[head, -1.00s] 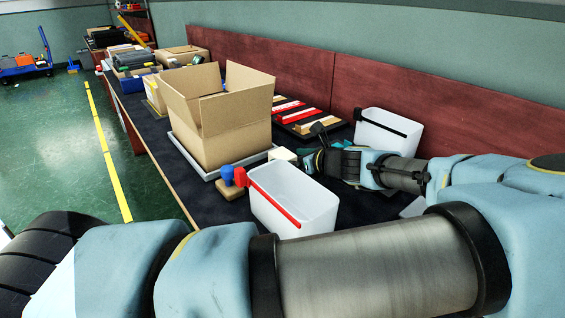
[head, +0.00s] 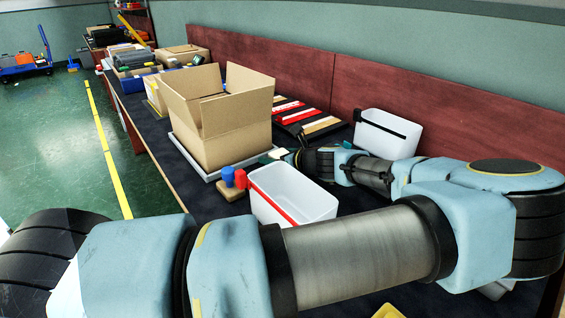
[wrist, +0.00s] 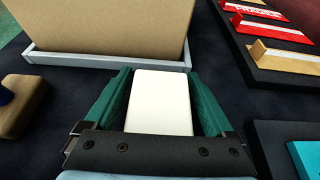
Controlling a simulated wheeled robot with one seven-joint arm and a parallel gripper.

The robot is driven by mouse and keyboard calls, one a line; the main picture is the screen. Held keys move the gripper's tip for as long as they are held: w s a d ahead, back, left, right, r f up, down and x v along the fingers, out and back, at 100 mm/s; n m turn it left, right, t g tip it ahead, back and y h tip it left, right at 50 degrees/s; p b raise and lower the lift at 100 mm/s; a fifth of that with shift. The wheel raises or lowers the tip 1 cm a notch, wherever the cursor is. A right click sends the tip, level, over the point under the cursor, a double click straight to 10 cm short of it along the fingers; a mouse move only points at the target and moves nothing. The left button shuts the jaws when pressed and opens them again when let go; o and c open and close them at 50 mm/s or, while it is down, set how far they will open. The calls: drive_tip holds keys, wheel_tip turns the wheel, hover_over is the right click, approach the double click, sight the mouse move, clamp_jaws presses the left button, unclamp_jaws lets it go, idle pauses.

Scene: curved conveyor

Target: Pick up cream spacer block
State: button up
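The cream spacer block (wrist: 162,102) stands between the two green fingers of my gripper (wrist: 161,98) in the wrist view. The fingers flank it left and right, with narrow dark gaps beside it, so the gripper looks open around it. I cannot tell whether either finger touches it. In the head view my gripper (head: 280,155) is low over the dark table, between the large cardboard box and the white bin with a red rim. The block is mostly hidden there by the gripper.
The open cardboard box (head: 222,118) sits on a grey tray (wrist: 108,59) just beyond the block. A white bin with a red edge (head: 298,200) stands in front, and another white bin (head: 386,136) behind. A wooden piece with a blue knob (wrist: 22,110) lies left. Labelled bars (wrist: 270,28) lie right.

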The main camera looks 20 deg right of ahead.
drive_tip(key=c, duration=1.1)
drive_tip(key=shift+c, duration=0.2)
drive_tip(key=shift+r, duration=0.1)
